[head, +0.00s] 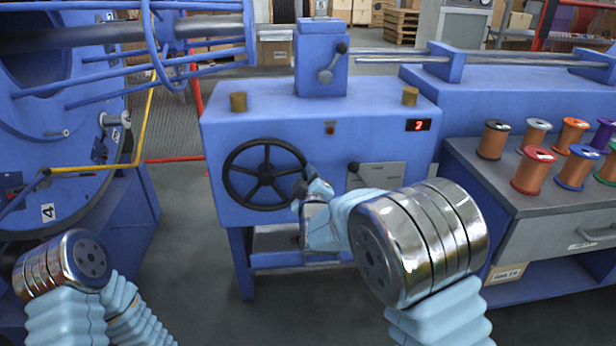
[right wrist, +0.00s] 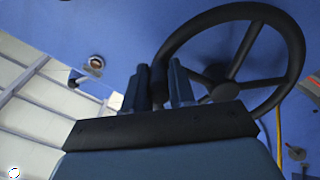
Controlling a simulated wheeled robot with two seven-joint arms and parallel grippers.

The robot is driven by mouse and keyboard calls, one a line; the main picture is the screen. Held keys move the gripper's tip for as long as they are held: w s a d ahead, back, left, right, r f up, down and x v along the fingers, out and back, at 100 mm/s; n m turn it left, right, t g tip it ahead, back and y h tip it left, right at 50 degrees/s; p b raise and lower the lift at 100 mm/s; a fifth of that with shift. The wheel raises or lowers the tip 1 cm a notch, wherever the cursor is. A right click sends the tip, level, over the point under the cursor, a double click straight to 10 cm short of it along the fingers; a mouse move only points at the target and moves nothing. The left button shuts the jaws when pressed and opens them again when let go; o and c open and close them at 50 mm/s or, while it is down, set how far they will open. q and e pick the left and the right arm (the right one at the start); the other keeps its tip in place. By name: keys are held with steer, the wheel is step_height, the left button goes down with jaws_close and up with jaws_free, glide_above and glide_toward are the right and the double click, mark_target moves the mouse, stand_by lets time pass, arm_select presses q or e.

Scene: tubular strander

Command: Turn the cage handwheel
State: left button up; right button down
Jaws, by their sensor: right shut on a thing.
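The cage handwheel (head: 231,176) is a black spoked wheel on the front of the blue machine cabinet. It also shows in the right wrist view (right wrist: 290,50), close in front of the gripper. My right gripper (head: 303,187) is at the wheel's right edge. In the right wrist view the two fingers (right wrist: 161,88) stand on either side of a dark part at the wheel's rim, and the gripper is shut on it. I cannot tell whether that part is the rim itself or a grip on it. My left arm shows at the lower left, but its gripper is not in view.
The blue cabinet (head: 370,118) has a red display (head: 418,125) and a lever (head: 354,167) right of the wheel. A bench (head: 485,180) with several wire spools stands at the right. The large blue cage (head: 75,150) is at the left, with floor between.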

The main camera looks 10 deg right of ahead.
steer(key=shift+r, duration=0.1)
stand_by(0.3)
steer(key=c, duration=0.9)
jaws_free()
steer(key=shift+c, duration=0.2)
steer(key=s, duration=1.3)
steer(key=shift+s, duration=0.4)
